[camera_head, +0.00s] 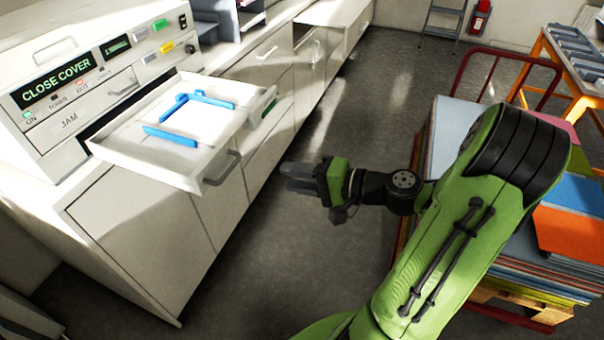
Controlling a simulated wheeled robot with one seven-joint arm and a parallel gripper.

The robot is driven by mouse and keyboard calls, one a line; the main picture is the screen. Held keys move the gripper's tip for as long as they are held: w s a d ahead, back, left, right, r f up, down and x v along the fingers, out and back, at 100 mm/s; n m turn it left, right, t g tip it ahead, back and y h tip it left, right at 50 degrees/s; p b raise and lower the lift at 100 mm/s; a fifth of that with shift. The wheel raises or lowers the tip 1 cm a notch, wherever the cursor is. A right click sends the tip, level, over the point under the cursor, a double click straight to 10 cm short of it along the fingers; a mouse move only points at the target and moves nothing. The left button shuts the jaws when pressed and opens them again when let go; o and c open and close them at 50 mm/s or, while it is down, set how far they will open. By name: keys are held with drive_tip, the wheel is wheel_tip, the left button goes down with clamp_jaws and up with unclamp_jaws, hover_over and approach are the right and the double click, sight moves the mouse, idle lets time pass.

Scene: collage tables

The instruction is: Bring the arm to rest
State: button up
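My green and black arm reaches up from the bottom of the view and bends left at its elbow. My gripper (299,177) is at its end, in the air over the dark floor, pointing left. It is to the right of an open drawer, apart from it.
The white machine (75,90) reads "CLOSE COVER". Its open drawer (150,170) holds a white sheet (205,122) and blue guides (170,136). A cart of coloured sheets (570,232) stands right, behind my arm. Floor (345,110) between is clear.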

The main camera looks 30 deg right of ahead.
drive_tip(key=shift+v, duration=0.75)
drive_tip(key=s+a+f+n+g+h, duration=0.35)
drive_tip(key=a+n+g, duration=0.4)
drive_tip(key=a, duration=0.35)
drive_tip(key=s+d+r+n+h, duration=0.1)
drive_tip(key=s+r+n+h, duration=0.2)
drive_tip(key=s, duration=0.8)
wheel_tip(320, 180, up, 4)
drive_tip(key=h, duration=0.2)
drive_tip(key=shift+s+h, duration=0.15)
drive_tip(key=shift+h, duration=0.2)
